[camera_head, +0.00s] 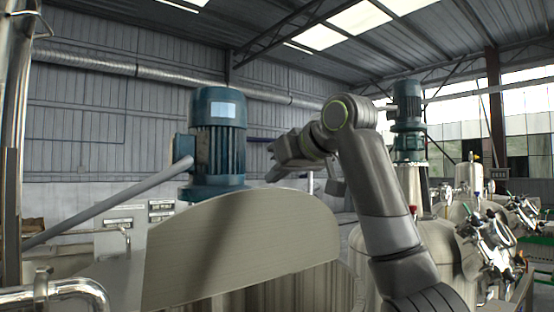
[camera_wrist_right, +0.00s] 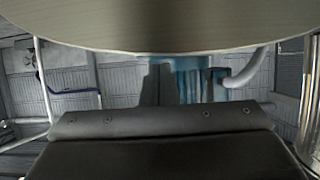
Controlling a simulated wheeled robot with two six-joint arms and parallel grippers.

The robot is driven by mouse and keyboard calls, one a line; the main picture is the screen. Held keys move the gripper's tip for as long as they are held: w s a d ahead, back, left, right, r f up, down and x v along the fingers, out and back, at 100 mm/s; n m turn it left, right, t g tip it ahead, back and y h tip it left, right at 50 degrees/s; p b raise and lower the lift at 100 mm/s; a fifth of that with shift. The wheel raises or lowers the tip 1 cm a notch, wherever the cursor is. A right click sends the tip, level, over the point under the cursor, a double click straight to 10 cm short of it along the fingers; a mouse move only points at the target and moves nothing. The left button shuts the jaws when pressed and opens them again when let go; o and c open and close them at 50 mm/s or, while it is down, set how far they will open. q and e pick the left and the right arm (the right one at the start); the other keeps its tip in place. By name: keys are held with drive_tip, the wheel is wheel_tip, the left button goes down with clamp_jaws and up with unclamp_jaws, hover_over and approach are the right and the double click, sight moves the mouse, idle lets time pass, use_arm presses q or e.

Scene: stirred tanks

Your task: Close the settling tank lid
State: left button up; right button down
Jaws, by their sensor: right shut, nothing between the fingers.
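The settling tank lid (camera_head: 240,243) is a large pale metal half-round plate at the front of the head view. It stands tilted up, open, with its curved edge on top. In the right wrist view the lid (camera_wrist_right: 160,22) fills the top as a broad pale band close to the camera. My right gripper (camera_head: 278,160) is shut and empty, just above and beyond the lid's upper edge; I cannot tell whether it touches the lid. The tank's ribbed wall (camera_head: 300,290) shows below the lid; its opening is hidden. My left gripper is out of view.
A blue motor (camera_head: 218,135) stands behind the lid, left of my right gripper. A grey slanted pipe (camera_head: 110,205) runs up towards it. Another blue motor (camera_head: 407,125) and tanks with valves (camera_head: 490,235) crowd the right side. A shiny pipe (camera_head: 60,292) lies at lower left.

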drive_tip(key=shift+s+d, duration=0.45)
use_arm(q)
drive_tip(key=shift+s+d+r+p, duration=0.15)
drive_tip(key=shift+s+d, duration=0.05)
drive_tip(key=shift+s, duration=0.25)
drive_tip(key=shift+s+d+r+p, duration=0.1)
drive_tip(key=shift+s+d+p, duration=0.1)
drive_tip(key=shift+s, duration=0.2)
use_arm(e)
drive_tip(key=shift+s+d+f, duration=0.15)
drive_tip(key=shift+s+f, duration=0.2)
drive_tip(key=shift+f, duration=0.1)
drive_tip(key=shift+s+d, duration=0.1)
